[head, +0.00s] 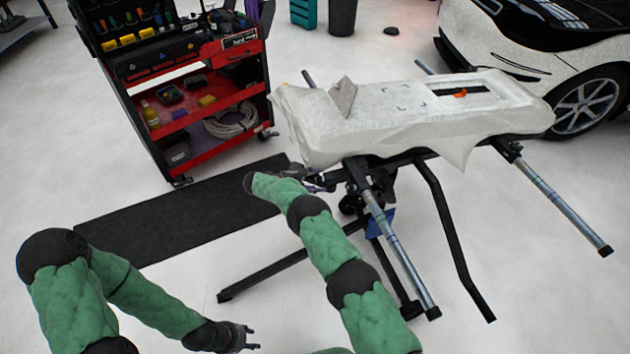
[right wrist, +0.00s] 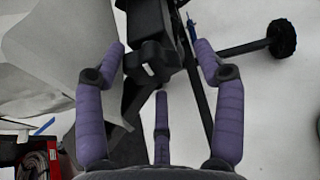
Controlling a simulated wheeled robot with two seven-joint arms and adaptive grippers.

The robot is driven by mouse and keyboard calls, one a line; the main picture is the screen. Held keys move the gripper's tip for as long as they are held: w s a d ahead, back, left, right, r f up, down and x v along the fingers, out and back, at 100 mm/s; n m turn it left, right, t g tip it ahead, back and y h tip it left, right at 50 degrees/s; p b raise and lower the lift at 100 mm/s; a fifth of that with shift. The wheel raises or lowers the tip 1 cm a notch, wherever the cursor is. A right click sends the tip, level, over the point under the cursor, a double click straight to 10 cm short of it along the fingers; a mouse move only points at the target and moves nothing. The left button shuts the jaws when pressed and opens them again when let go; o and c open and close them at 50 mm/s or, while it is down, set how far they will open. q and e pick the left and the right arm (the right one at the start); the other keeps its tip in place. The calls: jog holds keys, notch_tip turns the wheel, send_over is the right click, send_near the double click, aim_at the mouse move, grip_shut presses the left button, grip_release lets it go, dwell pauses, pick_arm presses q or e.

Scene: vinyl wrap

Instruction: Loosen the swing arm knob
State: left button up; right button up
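The swing arm knob (right wrist: 153,61) is a black, lobed knob on the black stand frame, ahead of my right gripper in the right wrist view. My right gripper (head: 319,184) is at the stand, under the near-left end of the covered panel. Its purple fingers are spread open, with one on each side of the knob and one below in the wrist picture. I see no clear contact with the knob. In the head view the knob is too small or hidden to make out. My left gripper (head: 248,338) is low at the bottom, away from the stand, with its fingers apart and empty.
The stand (head: 450,235) has long legs and metal bars (head: 400,255) reaching out. White-wrapped panel (head: 400,115) lies on top, with a grey piece (head: 344,95) on it. A red tool cart (head: 190,90) and black mat (head: 180,215) are left; a white car (head: 540,60) is right.

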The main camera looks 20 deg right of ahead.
jog(key=shift+w+r, duration=0.1)
jog(key=shift+r, duration=0.15)
jog(key=shift+a+r, duration=0.2)
jog(key=shift+a, duration=0.25)
jog(key=v, duration=1)
jog(key=shift+a+r, duration=0.15)
jog(key=shift+a, duration=0.25)
